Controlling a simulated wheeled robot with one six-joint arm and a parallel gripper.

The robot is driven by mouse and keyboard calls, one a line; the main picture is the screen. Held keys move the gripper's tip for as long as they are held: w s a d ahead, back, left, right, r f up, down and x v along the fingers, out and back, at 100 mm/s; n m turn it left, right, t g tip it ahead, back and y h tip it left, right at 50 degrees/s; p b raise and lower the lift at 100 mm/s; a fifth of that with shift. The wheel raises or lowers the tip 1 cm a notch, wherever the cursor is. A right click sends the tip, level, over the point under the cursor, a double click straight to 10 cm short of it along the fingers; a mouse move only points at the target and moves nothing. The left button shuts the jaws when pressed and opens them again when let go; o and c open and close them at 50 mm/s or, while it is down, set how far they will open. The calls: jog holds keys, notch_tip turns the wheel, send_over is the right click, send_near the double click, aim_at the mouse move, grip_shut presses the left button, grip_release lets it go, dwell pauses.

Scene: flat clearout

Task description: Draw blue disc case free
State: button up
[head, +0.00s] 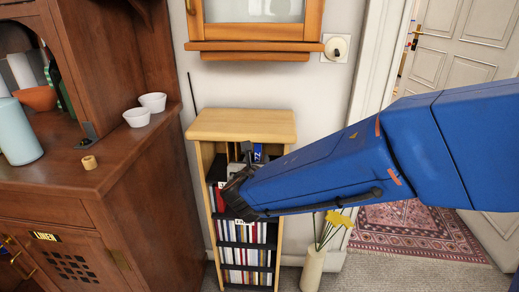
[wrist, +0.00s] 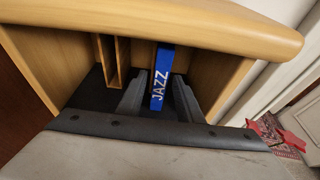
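The blue disc case (wrist: 160,80), lettered JAZZ on its spine, stands upright in the top compartment of the narrow wooden rack (head: 240,122). In the head view the upper part of the blue case (head: 257,153) shows just above my arm. My gripper (wrist: 160,88) is in front of that compartment, with one finger on each side of the case. The fingers are apart, with a narrow gap on either side of the spine, and do not appear to press on it.
Thin wooden dividers (wrist: 112,60) stand left of the case under the rack's top board (wrist: 170,22). Lower shelves hold many cases (head: 245,255). A dark wooden cabinet (head: 150,190) is close on the left. A vase with yellow flowers (head: 313,268) stands at the right.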

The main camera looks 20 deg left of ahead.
grip_shut()
jog(key=shift+s, duration=0.2)
jog(key=shift+s+d, duration=0.2)
jog(key=shift+s, duration=0.45)
jog(key=shift+s+d, duration=0.15)
jog(key=shift+s, duration=0.6)
jog(key=shift+s+d, duration=0.2)
jog(key=shift+s, duration=0.5)
jog(key=shift+s+d, duration=0.15)
jog(key=shift+s, duration=0.7)
jog(key=shift+s+d, duration=0.2)
jog(key=shift+s, duration=0.45)
jog(key=shift+s+d, duration=0.15)
jog(key=shift+s, duration=0.65)
